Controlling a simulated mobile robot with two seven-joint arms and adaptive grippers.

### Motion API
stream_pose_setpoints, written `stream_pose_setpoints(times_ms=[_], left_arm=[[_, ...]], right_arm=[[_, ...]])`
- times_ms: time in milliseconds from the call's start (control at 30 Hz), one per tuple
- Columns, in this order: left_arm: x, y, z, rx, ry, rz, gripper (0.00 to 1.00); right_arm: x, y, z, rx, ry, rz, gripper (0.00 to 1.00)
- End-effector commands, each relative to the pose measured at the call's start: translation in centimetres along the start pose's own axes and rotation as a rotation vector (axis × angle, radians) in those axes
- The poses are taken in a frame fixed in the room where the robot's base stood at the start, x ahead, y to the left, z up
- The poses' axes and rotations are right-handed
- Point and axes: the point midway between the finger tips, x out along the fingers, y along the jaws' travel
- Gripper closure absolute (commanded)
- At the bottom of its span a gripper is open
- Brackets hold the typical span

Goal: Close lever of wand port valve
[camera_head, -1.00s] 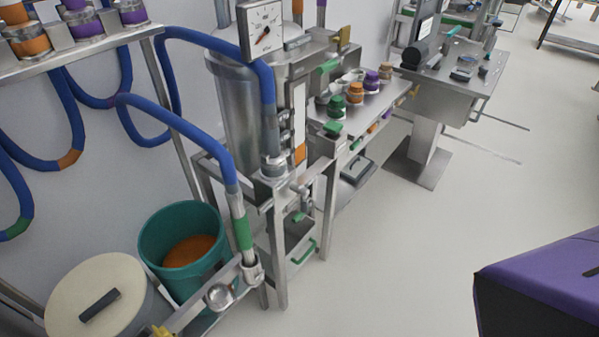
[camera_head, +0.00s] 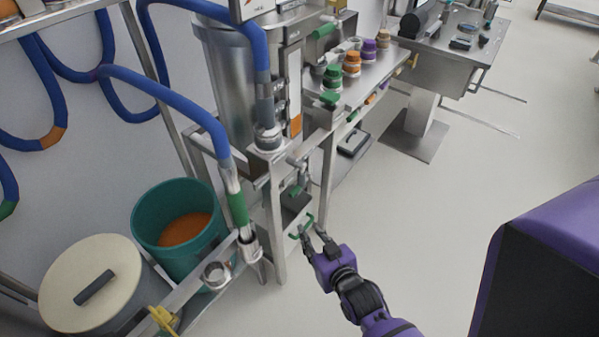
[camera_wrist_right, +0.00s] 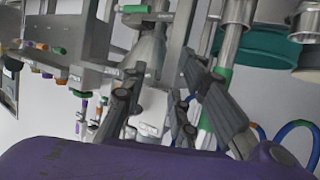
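The blue hose ends in a metal wand with a green grip (camera_head: 238,208), set in a metal port (camera_head: 251,247) at the front of the steel frame. A small metal valve (camera_head: 297,164) with a short handle sits on the frame; I cannot tell for certain which part is the wand port valve's lever. A green handle (camera_head: 302,227) shows lower on the frame. My right gripper (camera_head: 313,232) is open, its fingers apart, in front of and close to this handle in the head view; contact cannot be told. Its fingers (camera_wrist_right: 160,75) also show spread in the right wrist view. My left gripper is out of view.
A teal bucket with orange contents (camera_head: 143,214) and a lidded drum (camera_head: 118,262) stand at lower left. A tall steel tank (camera_head: 225,85) stands behind the frame. A steel bench (camera_head: 385,75) with colored jars is beyond.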

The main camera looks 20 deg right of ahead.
Motion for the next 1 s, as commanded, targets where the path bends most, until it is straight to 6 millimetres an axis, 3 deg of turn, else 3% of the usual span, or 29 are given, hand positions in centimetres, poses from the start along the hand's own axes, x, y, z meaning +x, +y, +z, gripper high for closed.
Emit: stream_pose_setpoints(times_ms=[33,100,200,300,467,800,1000], left_arm=[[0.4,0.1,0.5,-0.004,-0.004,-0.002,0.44],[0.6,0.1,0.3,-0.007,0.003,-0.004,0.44],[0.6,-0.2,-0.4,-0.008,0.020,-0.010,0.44],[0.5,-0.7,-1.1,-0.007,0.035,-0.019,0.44],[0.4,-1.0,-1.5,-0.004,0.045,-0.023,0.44],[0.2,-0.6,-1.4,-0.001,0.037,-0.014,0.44],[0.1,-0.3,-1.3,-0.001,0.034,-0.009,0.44]], right_arm=[[2.5,0.4,-2.1,0.008,0.073,0.009,0.73],[4.8,1.3,-5.3,0.019,0.173,0.024,0.73],[6.6,2.7,-8.6,0.034,0.297,0.051,0.73],[6.3,3.8,-9.2,0.039,0.356,0.070,0.73],[6.4,3.9,-10.5,0.039,0.404,0.070,0.73],[11.1,4.2,-12.6,0.038,0.403,0.069,0.73],[12.8,4.4,-13.1,0.037,0.401,0.069,0.73]])
